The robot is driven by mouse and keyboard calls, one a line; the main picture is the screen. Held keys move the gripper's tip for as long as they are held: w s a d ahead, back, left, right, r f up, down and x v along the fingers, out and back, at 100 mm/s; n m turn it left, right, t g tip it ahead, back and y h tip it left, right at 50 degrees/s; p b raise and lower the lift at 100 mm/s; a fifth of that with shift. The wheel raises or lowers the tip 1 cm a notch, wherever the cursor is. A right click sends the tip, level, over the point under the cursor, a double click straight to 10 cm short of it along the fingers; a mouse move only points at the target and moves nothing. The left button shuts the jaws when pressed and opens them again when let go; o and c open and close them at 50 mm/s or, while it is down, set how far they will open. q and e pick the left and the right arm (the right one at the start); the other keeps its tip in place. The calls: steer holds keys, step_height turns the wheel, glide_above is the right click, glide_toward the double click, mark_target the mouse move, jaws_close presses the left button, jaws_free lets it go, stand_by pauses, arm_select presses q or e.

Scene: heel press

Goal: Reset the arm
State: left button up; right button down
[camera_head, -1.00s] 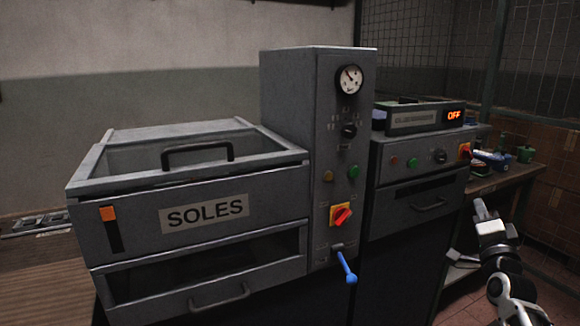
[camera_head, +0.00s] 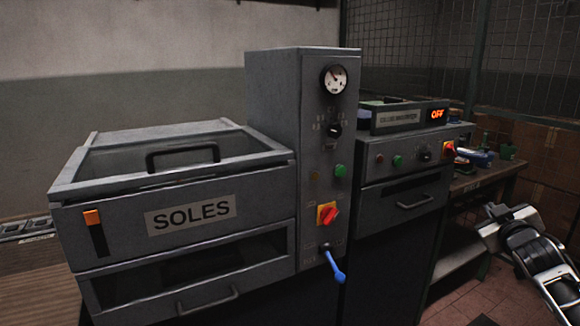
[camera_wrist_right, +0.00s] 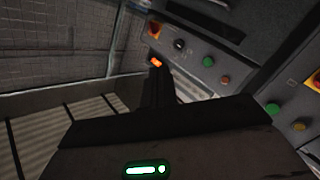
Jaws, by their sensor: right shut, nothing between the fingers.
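My right arm comes in from the lower right of the head view, and my right gripper (camera_head: 490,234) is in front of the workbench, to the right of the machines. It is shut and empty, apart from everything. In the right wrist view the dark gripper (camera_wrist_right: 158,88) points past a tilted control panel with green and orange buttons. The heel press stands in the middle, with a SOLES unit (camera_head: 190,216), a tall column with a gauge (camera_head: 334,79), a red switch (camera_head: 328,214) and a blue lever (camera_head: 334,266) pointing down. My left gripper does not show.
A second grey machine (camera_head: 408,190) with a lit OFF display (camera_head: 437,114) stands right of the column. A wooden workbench (camera_head: 492,177) with small items is behind my right gripper. A wire mesh (camera_head: 460,50) is at the back. Tiled floor is free at the lower right.

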steer(key=s+a+f+g+y, duration=0.1)
steer(key=s+a+f+y, duration=0.15)
steer(key=a+f, duration=0.4)
steer(key=s+a+f+n+g+y, duration=0.1)
steer(key=s+a+f, duration=0.35)
steer(key=f, duration=0.25)
steer(key=s+a+f+g+y, duration=0.1)
steer(key=s+a+f, duration=0.2)
steer(key=a+f, duration=0.35)
steer(key=s+a+f+m+g+y, duration=0.1)
steer(key=s+a+f, duration=0.3)
steer(key=s+a, duration=0.4)
steer(key=s+a+f+m+g+y, duration=0.1)
steer(key=s+a+f, duration=0.4)
steer(key=s, duration=1.1)
steer(key=a+g+y, duration=0.1)
steer(key=a, duration=0.2)
steer(key=shift+y, duration=0.25)
